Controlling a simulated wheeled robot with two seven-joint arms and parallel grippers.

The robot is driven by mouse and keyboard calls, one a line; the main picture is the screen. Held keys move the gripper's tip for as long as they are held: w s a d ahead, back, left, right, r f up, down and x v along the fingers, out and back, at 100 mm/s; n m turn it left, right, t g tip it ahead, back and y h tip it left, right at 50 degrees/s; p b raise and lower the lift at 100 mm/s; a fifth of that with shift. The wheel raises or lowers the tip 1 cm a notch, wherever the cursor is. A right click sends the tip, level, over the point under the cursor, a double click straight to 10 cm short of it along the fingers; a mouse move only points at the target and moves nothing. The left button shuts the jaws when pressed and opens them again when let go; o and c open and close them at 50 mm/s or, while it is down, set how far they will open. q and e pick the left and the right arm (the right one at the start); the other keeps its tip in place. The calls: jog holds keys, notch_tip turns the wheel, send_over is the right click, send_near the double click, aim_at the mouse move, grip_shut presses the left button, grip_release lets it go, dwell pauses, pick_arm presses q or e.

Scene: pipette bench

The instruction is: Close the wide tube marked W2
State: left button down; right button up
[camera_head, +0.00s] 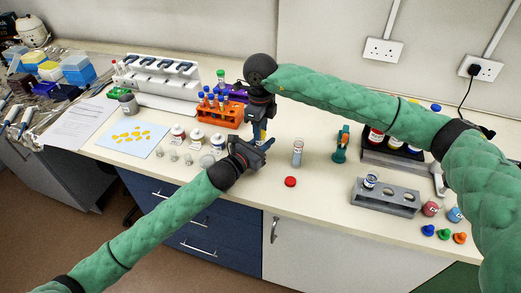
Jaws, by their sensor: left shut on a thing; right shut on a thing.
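My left gripper (262,146) is low over the bench, left of a lone wide tube. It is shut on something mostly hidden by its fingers. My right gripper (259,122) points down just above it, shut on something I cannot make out. The lone wide tube (297,153) stands upright and looks open, with a label too small to read. Another wide tube (371,180) sits in a grey rack (398,208). A red cap (290,181) lies on the bench. I cannot read a W2 mark anywhere.
An orange rack (220,119) of capped tubes stands behind my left gripper. White-labelled jars (197,136) and small glass cups stand to its left. A teal stand (341,148) is right of the lone tube. Blue (428,230), green and orange caps lie front right.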

pick_arm(q)
jog(key=shift+s+d, duration=0.1)
pick_arm(e)
jog(key=m, duration=1.1)
jog(key=shift+w, duration=0.1)
jog(key=m, duration=0.3)
jog(key=shift+m, duration=0.3)
jog(key=o, duration=1.2)
jog(key=shift+c, duration=0.2)
jog(key=shift+r, duration=0.1)
notch_tip(320, 180, up, 12)
pick_arm(q)
jog(key=c, duration=1.1)
grip_release()
